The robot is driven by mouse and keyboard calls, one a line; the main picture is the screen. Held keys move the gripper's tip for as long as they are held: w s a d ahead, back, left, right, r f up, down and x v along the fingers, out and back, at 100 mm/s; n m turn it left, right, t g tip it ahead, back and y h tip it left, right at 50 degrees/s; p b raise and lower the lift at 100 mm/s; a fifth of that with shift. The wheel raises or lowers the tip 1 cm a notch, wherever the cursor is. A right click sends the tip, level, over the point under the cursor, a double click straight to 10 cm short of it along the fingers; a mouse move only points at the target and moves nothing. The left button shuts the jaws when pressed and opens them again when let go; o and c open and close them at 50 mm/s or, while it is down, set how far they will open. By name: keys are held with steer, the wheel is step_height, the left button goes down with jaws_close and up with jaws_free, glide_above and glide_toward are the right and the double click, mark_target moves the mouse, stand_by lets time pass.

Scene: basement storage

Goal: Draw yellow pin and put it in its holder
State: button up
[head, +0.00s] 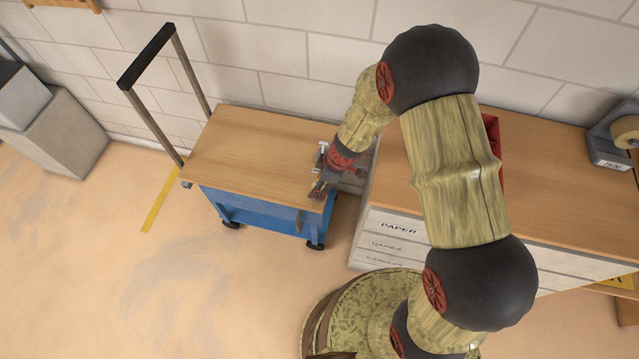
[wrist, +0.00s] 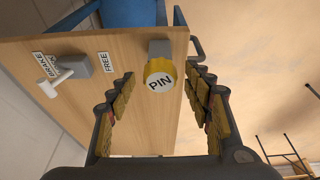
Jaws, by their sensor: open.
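The yellow pin (wrist: 158,77) shows its round face marked PIN in the wrist view. It sits against a grey block (wrist: 159,48) on the wooden board of the cart. My gripper (wrist: 160,74) is open, with one finger on each side of the pin's face; I cannot tell whether they touch it. In the head view my gripper (head: 318,188) is at the right end of the blue cart (head: 240,150), and the pin is too small to make out there. I cannot identify the pin's holder in either view.
A white lever (wrist: 55,82) on a grey mount is left of the pin, by labels reading BRAKE (wrist: 40,66) and FREE (wrist: 103,62). A drawer cabinet (head: 385,245) stands close right of the cart.

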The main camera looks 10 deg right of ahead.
steer(key=shift+r, duration=0.15)
steer(key=v, duration=1.1)
steer(key=shift+d+r, duration=0.2)
steer(key=shift+r, duration=0.15)
steer(key=shift+s, duration=0.1)
stand_by(0.4)
steer(key=s+d+r+m+g, duration=0.15)
steer(key=s+r+m, duration=0.25)
steer(key=s+m, duration=0.4)
steer(key=s+d+r+m+t+h, duration=0.1)
steer(key=s+d+r+m+t, duration=0.1)
steer(key=r, duration=0.6)
steer(key=s+d+r+m+t+h, duration=0.1)
steer(key=s+d+r, duration=0.3)
steer(key=r, duration=0.4)
steer(key=s+d+r+m+t+h, duration=0.1)
steer(key=s+d+r+m+t, duration=0.2)
steer(key=r, duration=0.6)
steer(key=shift+s, duration=0.8)
